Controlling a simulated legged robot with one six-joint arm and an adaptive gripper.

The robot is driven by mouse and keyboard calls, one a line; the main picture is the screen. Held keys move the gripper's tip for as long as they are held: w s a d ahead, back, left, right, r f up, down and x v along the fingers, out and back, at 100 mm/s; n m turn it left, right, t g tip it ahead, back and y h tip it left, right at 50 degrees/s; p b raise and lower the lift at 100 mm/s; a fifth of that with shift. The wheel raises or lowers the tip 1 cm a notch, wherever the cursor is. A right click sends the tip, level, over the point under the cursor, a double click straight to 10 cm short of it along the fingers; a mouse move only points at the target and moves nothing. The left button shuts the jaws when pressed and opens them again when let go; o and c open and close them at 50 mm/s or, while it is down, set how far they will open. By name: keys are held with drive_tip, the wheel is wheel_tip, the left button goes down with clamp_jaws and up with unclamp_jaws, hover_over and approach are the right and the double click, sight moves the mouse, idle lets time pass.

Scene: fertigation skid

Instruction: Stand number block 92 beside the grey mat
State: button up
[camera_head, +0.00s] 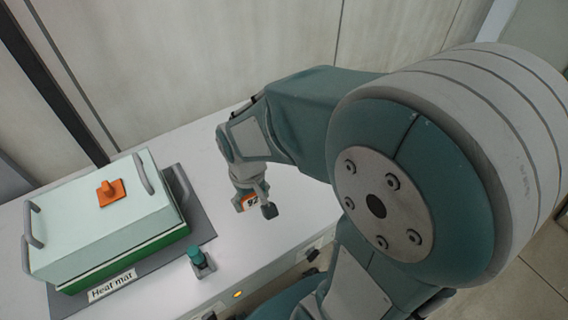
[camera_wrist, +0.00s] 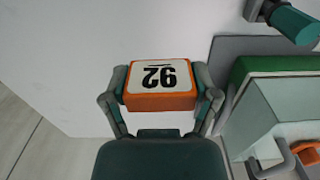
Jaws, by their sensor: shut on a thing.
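Number block 92, orange with a white face and black digits, is held between the fingers of my gripper (camera_wrist: 160,92) in the wrist view. The block (camera_wrist: 158,78) has its number upside down in that picture. In the head view the block (camera_head: 247,203) is partly hidden by my gripper (camera_head: 254,204), over the white bench to the right of the mat. I cannot tell if it touches the bench. The grey mat (camera_head: 201,226) lies under a box at the left, with a "Heat mat" label (camera_head: 112,285). The mat's edge (camera_wrist: 232,48) shows right of my gripper in the wrist view.
A pale box (camera_head: 85,225) with a green base, grey handles and an orange knob (camera_head: 111,191) stands on the mat. A small teal-topped fitting (camera_head: 198,258) is by the mat's front edge. The white bench (camera_head: 300,210) is clear around my gripper; a wall stands behind.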

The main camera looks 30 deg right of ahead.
drive_tip(key=w+d+f, duration=0.4)
drive_tip(key=d, duration=0.4)
hover_over(284, 192)
drive_tip(key=f, duration=0.5)
drive_tip(key=shift+s+a+f, duration=0.1)
drive_tip(key=shift+s+a, duration=0.1)
drive_tip(key=shift+a, duration=0.05)
drive_tip(key=shift+w+d+f, duration=0.15)
drive_tip(key=shift+f, duration=1.6)
drive_tip(key=o, duration=0.9)
drive_tip(key=shift+f, duration=0.1)
